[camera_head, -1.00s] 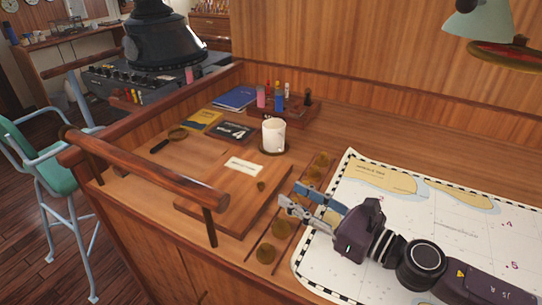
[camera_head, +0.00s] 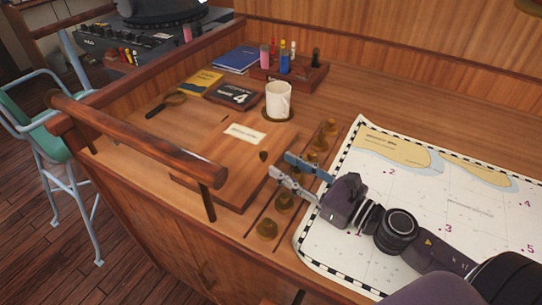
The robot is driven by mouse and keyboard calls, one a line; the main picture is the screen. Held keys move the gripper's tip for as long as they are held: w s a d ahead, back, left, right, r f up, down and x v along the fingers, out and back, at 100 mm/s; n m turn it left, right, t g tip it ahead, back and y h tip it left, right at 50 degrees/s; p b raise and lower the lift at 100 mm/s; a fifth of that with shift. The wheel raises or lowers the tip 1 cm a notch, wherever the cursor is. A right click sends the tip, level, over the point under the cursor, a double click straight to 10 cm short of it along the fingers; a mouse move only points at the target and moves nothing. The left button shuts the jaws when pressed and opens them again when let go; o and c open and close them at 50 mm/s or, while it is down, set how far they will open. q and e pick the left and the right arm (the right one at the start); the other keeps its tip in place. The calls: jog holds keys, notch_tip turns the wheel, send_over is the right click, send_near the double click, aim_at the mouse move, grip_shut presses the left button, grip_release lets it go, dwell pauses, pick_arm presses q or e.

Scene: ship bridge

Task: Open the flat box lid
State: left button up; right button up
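The flat box (camera_head: 215,172) is a low wooden box set in the desk, with a white label (camera_head: 245,133) and a small dark knob (camera_head: 263,156) near its right edge. Its lid lies flat and shut. My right gripper (camera_head: 278,163) comes in from the right, just beside the knob. Its two fingers, one blue-grey and one silver, are spread apart with nothing seen between them. I cannot tell whether a fingertip touches the box. My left gripper is not in view.
A wooden rail (camera_head: 140,140) runs along the box's left front side. Behind the box stand a white mug (camera_head: 279,99), books (camera_head: 232,95) and a pen rack (camera_head: 290,75). Brass knobs (camera_head: 284,201) line the desk right of the box. A chart (camera_head: 440,205) lies under my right arm.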

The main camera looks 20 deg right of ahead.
aim_at(271, 157)
jog(key=p+x, duration=0.1)
jog(key=x, duration=0.2)
jog(key=shift+w+r, duration=0.15)
jog(key=shift+w, duration=0.15)
jog(key=shift+w+a+p, duration=0.3)
jog(key=shift+w, duration=0.15)
jog(key=shift+w+a, duration=0.15)
jog(key=shift+w, duration=0.1)
jog(key=shift+c, duration=0.2)
grip_shut()
